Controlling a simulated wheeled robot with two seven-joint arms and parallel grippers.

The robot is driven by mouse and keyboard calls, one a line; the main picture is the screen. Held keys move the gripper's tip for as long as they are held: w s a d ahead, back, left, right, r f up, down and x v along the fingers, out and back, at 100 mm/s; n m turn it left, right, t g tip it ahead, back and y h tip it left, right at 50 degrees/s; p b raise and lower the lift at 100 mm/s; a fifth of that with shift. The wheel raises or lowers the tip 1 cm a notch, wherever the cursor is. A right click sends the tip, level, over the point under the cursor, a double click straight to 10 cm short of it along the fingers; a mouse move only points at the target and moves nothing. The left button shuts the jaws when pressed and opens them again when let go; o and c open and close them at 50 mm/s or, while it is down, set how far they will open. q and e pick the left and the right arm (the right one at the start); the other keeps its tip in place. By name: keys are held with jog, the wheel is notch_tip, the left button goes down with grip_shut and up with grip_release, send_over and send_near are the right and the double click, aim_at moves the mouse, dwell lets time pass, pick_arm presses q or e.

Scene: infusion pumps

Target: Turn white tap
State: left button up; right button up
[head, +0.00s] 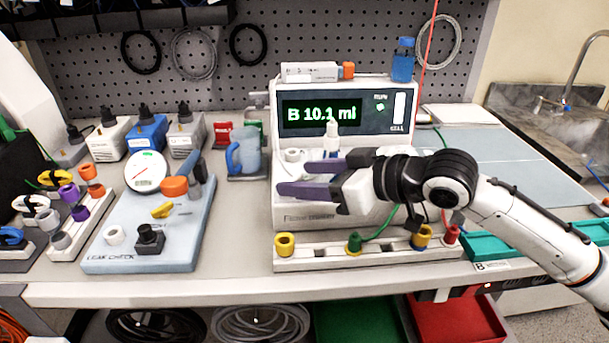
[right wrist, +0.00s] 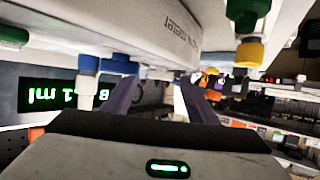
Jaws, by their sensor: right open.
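A white tap-like handle (head: 32,203) sits on a dark block at the far left, between a yellow one and a blue one; I cannot tell for sure that it is the white tap. A white round part (head: 293,155) also shows on the pump (head: 290,215) near my right gripper. My right gripper (head: 304,178) is open, its two purple fingers in front of the pump and pointing left. Its fingers (right wrist: 160,103) also show in the right wrist view, apart, close to the pump's body (right wrist: 150,25). They hide part of the pump's front. My left gripper is out of view.
A leak check board (head: 95,262) with a round gauge (head: 147,172) lies left of the pump. A blue jug (head: 243,152) stands between them. A white rail (head: 310,262) with coloured caps lies along the front. A red line (head: 428,45) hangs at the right.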

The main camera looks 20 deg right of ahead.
jog(key=shift+w+a, duration=0.15)
jog(key=shift+w, duration=0.05)
